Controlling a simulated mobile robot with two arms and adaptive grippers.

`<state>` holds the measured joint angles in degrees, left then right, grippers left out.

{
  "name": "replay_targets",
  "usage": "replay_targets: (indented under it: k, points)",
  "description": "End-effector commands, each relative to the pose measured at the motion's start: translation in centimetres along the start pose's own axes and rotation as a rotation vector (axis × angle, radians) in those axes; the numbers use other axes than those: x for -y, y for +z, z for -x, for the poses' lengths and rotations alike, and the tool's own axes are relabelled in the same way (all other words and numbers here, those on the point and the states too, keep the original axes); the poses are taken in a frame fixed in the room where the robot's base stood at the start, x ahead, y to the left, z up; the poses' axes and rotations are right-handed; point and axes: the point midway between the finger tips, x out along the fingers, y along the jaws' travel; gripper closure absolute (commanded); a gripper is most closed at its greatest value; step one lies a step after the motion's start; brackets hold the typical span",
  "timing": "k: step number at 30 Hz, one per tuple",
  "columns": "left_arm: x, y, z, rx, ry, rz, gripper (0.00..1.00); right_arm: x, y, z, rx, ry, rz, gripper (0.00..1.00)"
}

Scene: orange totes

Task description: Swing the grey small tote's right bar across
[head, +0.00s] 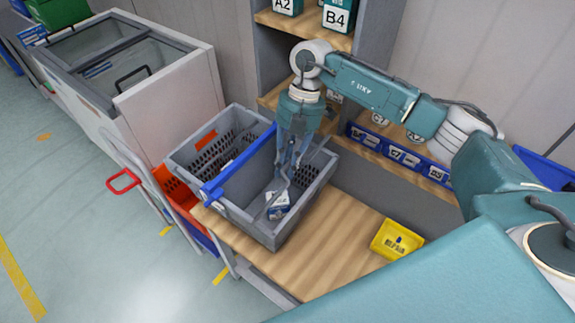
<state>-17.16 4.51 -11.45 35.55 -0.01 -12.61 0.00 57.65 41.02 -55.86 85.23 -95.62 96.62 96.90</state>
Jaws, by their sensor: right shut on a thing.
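My right gripper (283,180) points down into the tote, above the packet. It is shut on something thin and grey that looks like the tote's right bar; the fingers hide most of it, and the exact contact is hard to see. My left gripper is not in view.
A yellow bin (397,240) sits on the bench (330,240) at right. Shelves with blue bins (403,157) stand behind. An orange tote (176,190) is below at left. The bench front is clear.

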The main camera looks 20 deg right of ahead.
Motion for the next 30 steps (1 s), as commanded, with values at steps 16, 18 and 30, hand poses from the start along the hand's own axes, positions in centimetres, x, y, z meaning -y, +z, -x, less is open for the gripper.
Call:
replay_targets:
  k: [16, 18, 30]
  points:
    - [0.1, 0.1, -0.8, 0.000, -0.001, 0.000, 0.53, -1.4, 0.3, -1.0, 0.000, -0.006, -0.001, 0.90]
    - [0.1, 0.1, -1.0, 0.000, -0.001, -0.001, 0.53, -1.5, 0.4, -1.1, 0.000, -0.006, -0.001, 0.90]
    - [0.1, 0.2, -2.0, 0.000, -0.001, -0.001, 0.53, -2.8, 0.8, -2.2, 0.001, -0.007, -0.001, 0.91]
